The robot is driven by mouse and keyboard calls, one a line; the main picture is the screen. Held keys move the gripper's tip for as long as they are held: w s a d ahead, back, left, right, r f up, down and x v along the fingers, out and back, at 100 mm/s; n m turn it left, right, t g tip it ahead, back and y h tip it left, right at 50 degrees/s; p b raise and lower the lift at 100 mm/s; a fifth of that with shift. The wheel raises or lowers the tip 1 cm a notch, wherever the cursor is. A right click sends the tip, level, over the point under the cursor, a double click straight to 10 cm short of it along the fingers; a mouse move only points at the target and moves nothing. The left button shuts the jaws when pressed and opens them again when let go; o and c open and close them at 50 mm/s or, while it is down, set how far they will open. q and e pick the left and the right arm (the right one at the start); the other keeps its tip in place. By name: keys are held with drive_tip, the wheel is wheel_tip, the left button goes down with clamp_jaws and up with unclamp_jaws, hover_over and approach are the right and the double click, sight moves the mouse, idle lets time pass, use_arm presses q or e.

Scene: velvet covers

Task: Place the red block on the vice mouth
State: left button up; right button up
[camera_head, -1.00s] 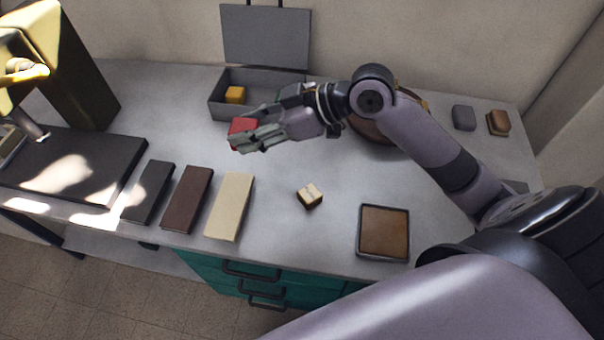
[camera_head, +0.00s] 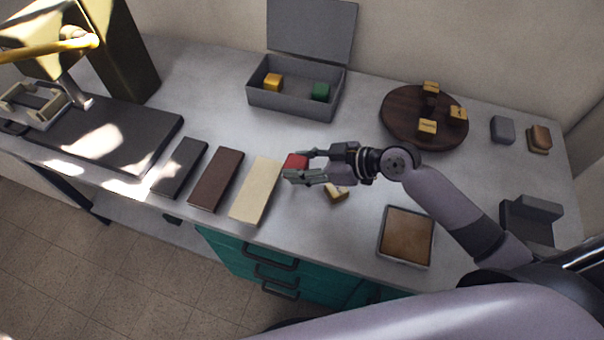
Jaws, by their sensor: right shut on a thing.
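The red block (camera_head: 296,162) is held between the fingers of my right gripper (camera_head: 303,169), which is shut on it. The gripper partly hides the block. They show above the middle of the table, beside the right edge of the cream slab. What looks like the vice (camera_head: 36,103) is a small pale frame at the far left, on a dark base plate (camera_head: 130,140) below a gold machine. The gripper and block are well to the right of it. My left gripper is not in view.
Dark, brown and cream slabs (camera_head: 257,190) lie between base plate and gripper. An open grey box (camera_head: 292,108) holds yellow and green blocks. A round wooden board (camera_head: 400,120) bears small blocks. A pale block (camera_head: 336,193) and square tray (camera_head: 382,235) are nearby. The gold machine (camera_head: 125,50) stands tall behind the vice.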

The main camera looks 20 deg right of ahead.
drive_tip(key=shift+f, duration=2.2)
drive_tip(key=shift+f, duration=0.1)
drive_tip(key=shift+f+b, duration=0.1)
drive_tip(key=shift+b, duration=0.25)
drive_tip(key=o, duration=1.2)
